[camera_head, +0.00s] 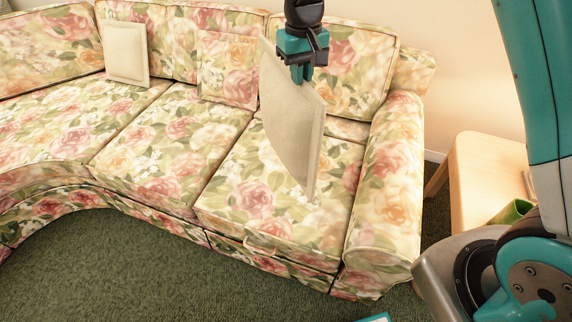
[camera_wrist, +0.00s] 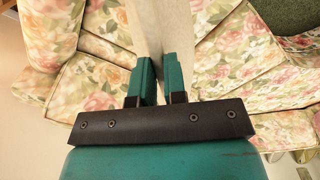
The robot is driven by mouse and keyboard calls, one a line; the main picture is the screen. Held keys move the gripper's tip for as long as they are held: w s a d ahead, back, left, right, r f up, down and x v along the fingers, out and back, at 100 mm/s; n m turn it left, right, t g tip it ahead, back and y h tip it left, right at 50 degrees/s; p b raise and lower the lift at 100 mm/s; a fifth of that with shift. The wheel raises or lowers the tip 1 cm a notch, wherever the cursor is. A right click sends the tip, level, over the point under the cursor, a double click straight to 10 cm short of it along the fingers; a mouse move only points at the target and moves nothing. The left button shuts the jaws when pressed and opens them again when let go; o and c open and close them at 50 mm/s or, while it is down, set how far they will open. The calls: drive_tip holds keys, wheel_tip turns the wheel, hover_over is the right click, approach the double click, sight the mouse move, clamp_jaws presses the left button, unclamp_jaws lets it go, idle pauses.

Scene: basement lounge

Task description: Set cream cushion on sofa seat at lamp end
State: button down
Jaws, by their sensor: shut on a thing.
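My gripper (camera_head: 302,72) is shut on the top edge of a cream cushion (camera_head: 288,125), which hangs upright and slightly turned in front of the sofa's right-hand seat (camera_head: 245,195). I cannot tell whether its lower corner touches the seat. In the wrist view, the two teal fingers (camera_wrist: 160,80) have the cream cushion (camera_wrist: 155,35) between them. The floral sofa (camera_head: 150,150) has its right arm (camera_head: 388,180) beside this seat. No lamp is in view, but warm light falls on the wall at the right, above the side table.
A second cream cushion (camera_head: 127,52) leans on the backrest further left. A floral cushion (camera_head: 228,70) leans on the backrest at the middle seat. A light wooden side table (camera_head: 480,165) stands right of the sofa arm, with a green object (camera_head: 512,211) on it.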

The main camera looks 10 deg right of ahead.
wheel_tip(320, 180, down, 19)
drive_tip(key=p, duration=0.2)
drive_tip(key=shift+a+f, duration=0.2)
drive_tip(key=shift+s+f, duration=0.1)
drive_tip(key=c, duration=1.2)
unclamp_jaws()
drive_tip(key=shift+o, duration=0.2)
